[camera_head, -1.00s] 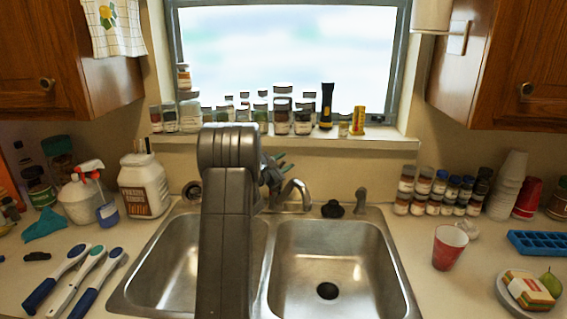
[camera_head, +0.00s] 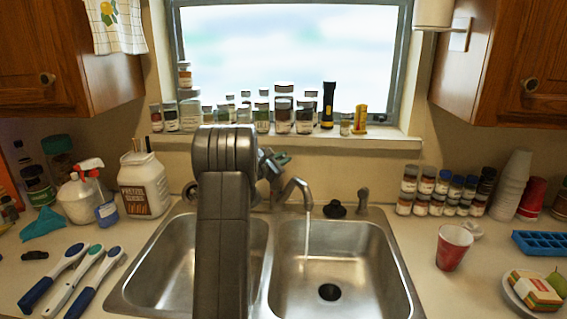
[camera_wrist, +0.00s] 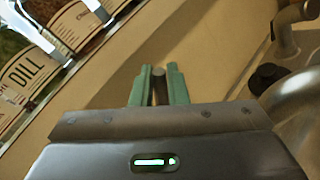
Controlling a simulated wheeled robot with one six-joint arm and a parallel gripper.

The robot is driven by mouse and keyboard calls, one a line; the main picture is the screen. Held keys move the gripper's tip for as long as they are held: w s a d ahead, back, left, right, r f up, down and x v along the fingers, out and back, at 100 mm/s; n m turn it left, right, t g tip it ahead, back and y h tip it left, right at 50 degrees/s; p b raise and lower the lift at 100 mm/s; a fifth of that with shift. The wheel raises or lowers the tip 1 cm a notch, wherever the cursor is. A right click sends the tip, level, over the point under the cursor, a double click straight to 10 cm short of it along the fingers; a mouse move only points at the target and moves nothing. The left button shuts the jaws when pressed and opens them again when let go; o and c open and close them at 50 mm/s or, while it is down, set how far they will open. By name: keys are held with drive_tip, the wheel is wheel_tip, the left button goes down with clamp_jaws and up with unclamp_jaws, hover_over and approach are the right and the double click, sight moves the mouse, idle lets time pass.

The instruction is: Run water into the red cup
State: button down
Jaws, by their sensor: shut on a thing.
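The red cup (camera_head: 453,250) stands upright on the counter right of the sink. The faucet (camera_head: 296,190) is behind the sink, and a thin stream of water (camera_head: 308,232) falls from its spout into the right basin (camera_head: 345,265). My gripper (camera_head: 284,158) is just above and behind the faucet, partly hidden by my arm. In the wrist view, the green fingers of my gripper (camera_wrist: 158,84) are closed around a dark metal rod (camera_wrist: 159,88), which looks like the faucet's lever. The faucet also shows at the right of the wrist view (camera_wrist: 298,88).
White cups (camera_head: 510,185) and red cups (camera_head: 531,197) are stacked at the back right, beside several spice jars (camera_head: 440,190). A plate with a sandwich (camera_head: 525,292) and a blue tray (camera_head: 540,243) lie at right. Brushes (camera_head: 85,280) and bottles crowd the left counter.

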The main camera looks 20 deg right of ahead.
drive_tip(key=c, duration=1.5)
unclamp_jaws()
drive_tip(key=shift+o, duration=0.2)
drive_tip(key=b+v, duration=0.4)
drive_tip(key=v, duration=1)
drive_tip(key=shift+w+r, duration=0.1)
drive_tip(key=p+x, duration=0.2)
drive_tip(key=x, duration=0.5)
drive_tip(key=p+x, duration=0.2)
drive_tip(key=x, duration=0.4)
drive_tip(key=shift+w+d, duration=0.1)
drive_tip(key=shift+d, duration=0.45)
drive_tip(key=shift+m+p, duration=0.3)
drive_tip(key=shift+p, duration=0.05)
